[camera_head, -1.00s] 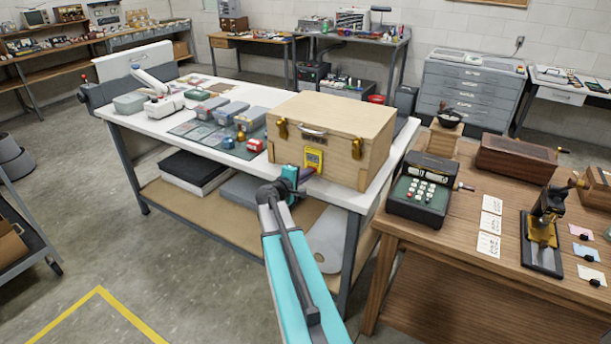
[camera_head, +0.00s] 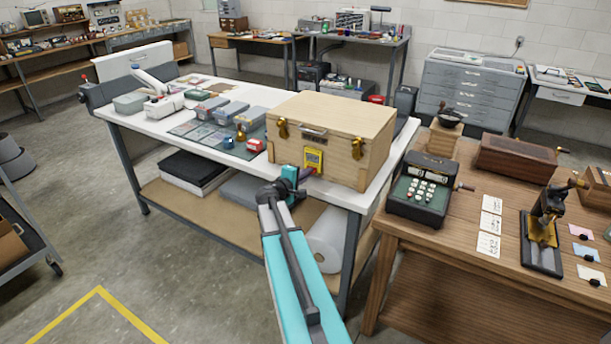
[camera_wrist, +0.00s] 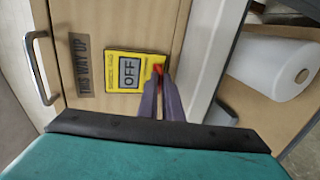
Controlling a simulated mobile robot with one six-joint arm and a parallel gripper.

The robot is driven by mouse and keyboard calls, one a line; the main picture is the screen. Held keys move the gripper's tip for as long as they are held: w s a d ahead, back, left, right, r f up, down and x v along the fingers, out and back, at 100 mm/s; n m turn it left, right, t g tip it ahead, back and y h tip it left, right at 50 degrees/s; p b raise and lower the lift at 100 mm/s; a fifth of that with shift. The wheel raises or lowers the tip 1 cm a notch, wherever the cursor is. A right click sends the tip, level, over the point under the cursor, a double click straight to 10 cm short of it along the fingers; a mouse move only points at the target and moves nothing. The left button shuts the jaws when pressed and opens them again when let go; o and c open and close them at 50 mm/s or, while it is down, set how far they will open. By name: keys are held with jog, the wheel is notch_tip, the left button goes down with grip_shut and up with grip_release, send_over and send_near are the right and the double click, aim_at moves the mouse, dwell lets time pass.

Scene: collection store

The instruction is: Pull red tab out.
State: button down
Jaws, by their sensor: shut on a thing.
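In the wrist view the device (camera_wrist: 122,70) shows close up, beside a THIS WAY UP label (camera_wrist: 82,64). A small red tab (camera_wrist: 158,69) is at the device's edge, between the fingertips. My gripper (camera_wrist: 163,76) is shut on the red tab; the fingers partly hide it. In the head view my gripper (camera_head: 305,175) is at the lower front of the case, just below the device.
The case stands on a white-topped bench (camera_head: 240,92) with several small boxes and a dark mat to its left. A wooden table (camera_head: 460,250) with a keyed machine (camera_head: 422,192) stands close on the right. A white roll (camera_wrist: 270,68) lies on the shelf below.

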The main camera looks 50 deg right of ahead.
jog(key=shift+f, duration=0.1)
jog(key=shift+s+a+f+b, duration=0.1)
jog(key=shift+s+a+b, duration=0.1)
jog(key=shift+a+b, duration=0.4)
jog(key=shift+s+a+b, duration=0.15)
jog(key=shift+a+b, duration=0.4)
jog(key=shift+a, duration=0.05)
jog(key=c, duration=2)
grip_release()
jog(key=shift+a, duration=0.2)
jog(key=shift+d, duration=0.15)
jog(key=shift+a+r, duration=0.2)
jog(key=b+v, duration=0.3)
jog(key=v, duration=1)
jog(key=shift+s+a, duration=0.1)
jog(key=shift+a, duration=0.05)
